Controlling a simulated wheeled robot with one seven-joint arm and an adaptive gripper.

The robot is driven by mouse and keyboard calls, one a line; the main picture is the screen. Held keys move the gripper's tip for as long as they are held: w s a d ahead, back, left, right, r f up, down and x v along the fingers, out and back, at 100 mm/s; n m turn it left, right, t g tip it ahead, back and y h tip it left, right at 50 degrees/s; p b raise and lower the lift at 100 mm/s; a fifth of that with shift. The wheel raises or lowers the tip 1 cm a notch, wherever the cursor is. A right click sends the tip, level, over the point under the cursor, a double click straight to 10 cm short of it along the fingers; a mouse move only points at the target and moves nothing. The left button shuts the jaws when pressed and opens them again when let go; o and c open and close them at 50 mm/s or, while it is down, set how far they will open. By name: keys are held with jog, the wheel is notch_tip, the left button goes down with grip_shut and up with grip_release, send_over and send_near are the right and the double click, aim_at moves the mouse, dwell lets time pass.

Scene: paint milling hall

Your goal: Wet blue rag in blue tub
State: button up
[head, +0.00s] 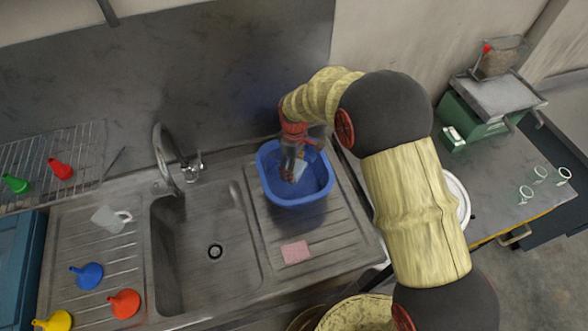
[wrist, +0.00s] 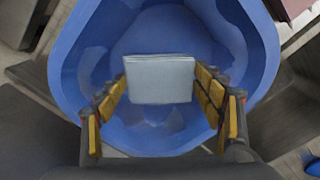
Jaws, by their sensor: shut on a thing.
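The blue tub (head: 318,192) stands upright on the ribbed drainboard right of the sink basin. It fills most of the wrist view (wrist: 75,60). My gripper (head: 294,168) points down over the tub, its fingers within the tub's outline. The pale blue rag (wrist: 160,78) is between the two padded fingers, and my gripper is shut on it. A pale bit of the rag (head: 299,171) shows beside the fingers in the head view. I cannot tell whether the rag touches the tub's bottom or whether it is wet.
A pink rag (head: 295,252) lies on the drainboard in front of the tub. The tap (head: 168,160) and empty sink basin (head: 215,225) are to the left. A bench with glasses (head: 540,174) is at right.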

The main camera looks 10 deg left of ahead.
jog(key=shift+r+p, duration=1.75)
jog(key=shift+r, duration=1.8)
notch_tip(320, 180, up, 4)
jog(key=shift+f+p, duration=0.1)
jog(key=shift+p, duration=0.95)
